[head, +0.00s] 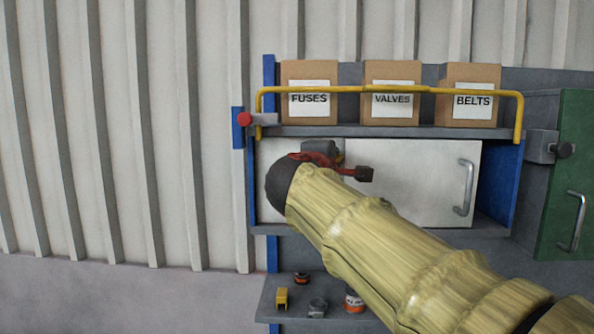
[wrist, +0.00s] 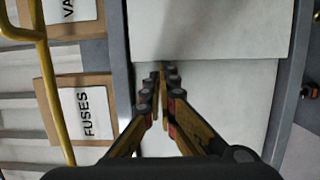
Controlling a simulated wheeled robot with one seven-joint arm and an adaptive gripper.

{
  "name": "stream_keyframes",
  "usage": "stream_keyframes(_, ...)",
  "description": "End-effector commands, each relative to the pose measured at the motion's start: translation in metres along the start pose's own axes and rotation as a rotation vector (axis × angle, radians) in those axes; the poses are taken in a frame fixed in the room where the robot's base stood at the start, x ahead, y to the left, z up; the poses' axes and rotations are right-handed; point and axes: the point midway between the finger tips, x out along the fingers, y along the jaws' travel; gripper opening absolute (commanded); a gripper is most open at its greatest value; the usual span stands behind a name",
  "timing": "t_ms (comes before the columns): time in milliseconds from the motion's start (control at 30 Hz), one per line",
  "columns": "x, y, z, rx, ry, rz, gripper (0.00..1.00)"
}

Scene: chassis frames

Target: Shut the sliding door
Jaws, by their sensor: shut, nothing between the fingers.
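The sliding door is a pale panel (head: 425,170) with a grey bar handle (head: 466,187) near its right edge, in the cabinet bay under the box shelf. A second pale surface (head: 268,165) shows at the bay's left. In the wrist view the door panel (wrist: 210,28) fills the top, and its straight lower edge stands over the other pale surface (wrist: 215,105). My gripper (wrist: 162,75) is shut and empty, its fingertips at or close to that edge; contact cannot be told. In the head view my gripper (head: 325,158) is before the bay's left half, partly hidden by my arm.
Boxes marked FUSES (head: 309,95), VALVES (head: 390,95) and BELTS (head: 470,95) stand above, behind a yellow rail (head: 400,89). Small items, including a yellow part (head: 281,298), lie on the lower shelf.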

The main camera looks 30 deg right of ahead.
Motion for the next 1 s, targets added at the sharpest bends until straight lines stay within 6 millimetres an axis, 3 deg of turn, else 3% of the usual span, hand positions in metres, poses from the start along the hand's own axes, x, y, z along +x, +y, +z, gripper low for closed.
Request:
stream_keyframes(100, 0.007, 0.000, 0.031, 0.001, -0.007, 0.002, 0.00)
stream_keyframes(400, 0.018, 0.001, 0.074, 0.000, -0.003, 0.000, 0.00)
stream_keyframes(633, 0.022, 0.001, 0.087, -0.001, -0.002, -0.001, 0.00)
stream_keyframes(1000, 0.022, 0.001, 0.088, -0.001, -0.001, -0.001, 0.00)
